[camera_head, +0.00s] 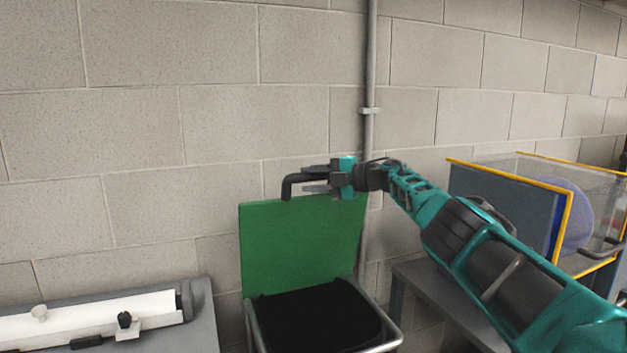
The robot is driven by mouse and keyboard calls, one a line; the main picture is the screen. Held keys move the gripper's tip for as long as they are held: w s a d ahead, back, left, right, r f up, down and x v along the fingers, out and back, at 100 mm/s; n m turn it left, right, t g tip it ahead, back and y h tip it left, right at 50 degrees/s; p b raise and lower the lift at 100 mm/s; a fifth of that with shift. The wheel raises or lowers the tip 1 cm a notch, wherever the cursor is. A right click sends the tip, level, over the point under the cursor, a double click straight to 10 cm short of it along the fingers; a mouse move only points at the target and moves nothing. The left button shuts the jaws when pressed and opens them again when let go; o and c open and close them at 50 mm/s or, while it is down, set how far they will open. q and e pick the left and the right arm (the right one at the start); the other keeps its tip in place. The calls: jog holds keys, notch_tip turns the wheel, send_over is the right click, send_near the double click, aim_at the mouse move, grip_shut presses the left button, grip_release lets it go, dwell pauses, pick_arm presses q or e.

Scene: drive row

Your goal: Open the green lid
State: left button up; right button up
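The green lid (300,243) stands raised, nearly upright, in front of the block wall. It is hinged at the back of a bin with a black interior (320,315). A dark bent handle (287,188) sticks up at the lid's top edge. My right gripper (315,180) is at this handle, with one finger above and one below its bar. The fingers look apart, with slim gaps to the bar. The right part of the handle is hidden behind the gripper. My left gripper is not in view.
A grey metal frame (394,335) surrounds the bin. A grey bench (430,285) and a yellow-edged clear case (600,180) stand at right. A vertical pipe (370,75) runs down the wall.

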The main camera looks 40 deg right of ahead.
jog(key=shift+o, duration=0.9)
jog(key=shift+s+d, duration=0.1)
jog(key=shift+s+d, duration=0.35)
jog(key=shift+s, duration=0.05)
jog(key=shift+s+d+r+p, duration=0.15)
jog(key=shift+s+d+p, duration=0.1)
jog(key=shift+s+p, duration=0.3)
jog(key=b+v, duration=0.1)
jog(key=v, duration=0.9)
jog(key=shift+s+b, duration=0.15)
jog(key=shift+b, duration=0.2)
